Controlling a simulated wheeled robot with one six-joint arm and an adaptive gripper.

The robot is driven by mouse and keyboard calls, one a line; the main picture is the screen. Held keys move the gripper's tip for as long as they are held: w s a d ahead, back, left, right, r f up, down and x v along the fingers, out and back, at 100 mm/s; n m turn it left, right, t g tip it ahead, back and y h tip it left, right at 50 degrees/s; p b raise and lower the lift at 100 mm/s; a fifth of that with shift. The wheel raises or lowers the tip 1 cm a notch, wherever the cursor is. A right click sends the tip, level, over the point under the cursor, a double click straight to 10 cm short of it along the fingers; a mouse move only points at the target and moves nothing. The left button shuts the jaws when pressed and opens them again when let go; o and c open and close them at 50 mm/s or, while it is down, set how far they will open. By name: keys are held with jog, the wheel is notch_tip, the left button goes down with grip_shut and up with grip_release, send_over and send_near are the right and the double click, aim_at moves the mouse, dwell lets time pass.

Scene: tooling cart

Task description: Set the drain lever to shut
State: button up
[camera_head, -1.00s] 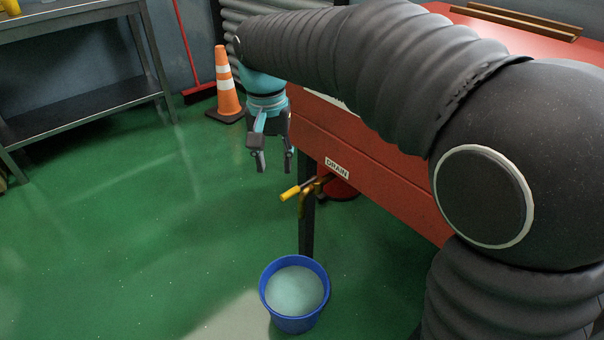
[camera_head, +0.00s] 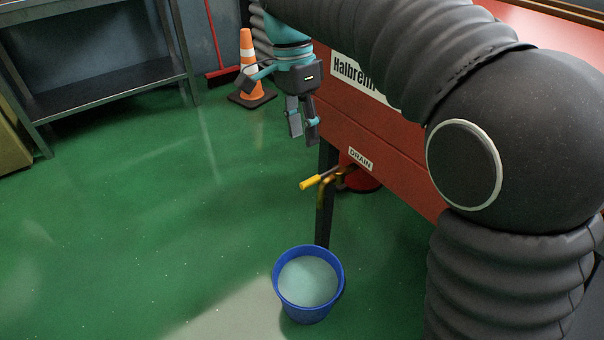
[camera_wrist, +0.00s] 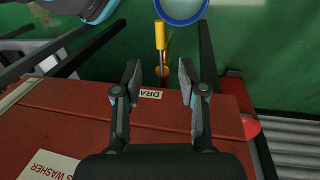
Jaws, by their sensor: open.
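The drain lever has a yellow grip (camera_head: 310,183) and sticks out to the left from a brass valve (camera_head: 328,190) under the DRAIN label (camera_head: 360,159) on the red parts washer (camera_head: 395,165). In the wrist view the yellow lever (camera_wrist: 160,36) points away from the washer, beyond my fingertips and between them in the picture. My gripper (camera_head: 303,136) is open and empty. It hangs above the lever, apart from it, with the fingers pointing down. In the wrist view my gripper (camera_wrist: 160,85) has its two pads spread wide.
A blue bucket (camera_head: 279,290) holding pale liquid stands on the green floor below the valve. A dark washer leg (camera_head: 324,225) is beside the lever. An orange cone (camera_head: 246,62) and a grey workbench (camera_head: 110,88) stand behind.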

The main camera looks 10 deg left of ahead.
aim_at(308, 180)
jog(key=f, duration=0.3)
jog(key=s+d+f+b, duration=0.1)
jog(key=f, duration=0.2)
jog(key=f+b, duration=0.1)
jog(key=f, duration=0.3)
jog(key=shift+s+d, duration=0.15)
jog(key=shift+d, duration=0.05)
jog(key=shift+c, duration=0.2)
jog(key=shift+r, duration=0.1)
grip_shut()
jog(key=shift+s+a, duration=0.1)
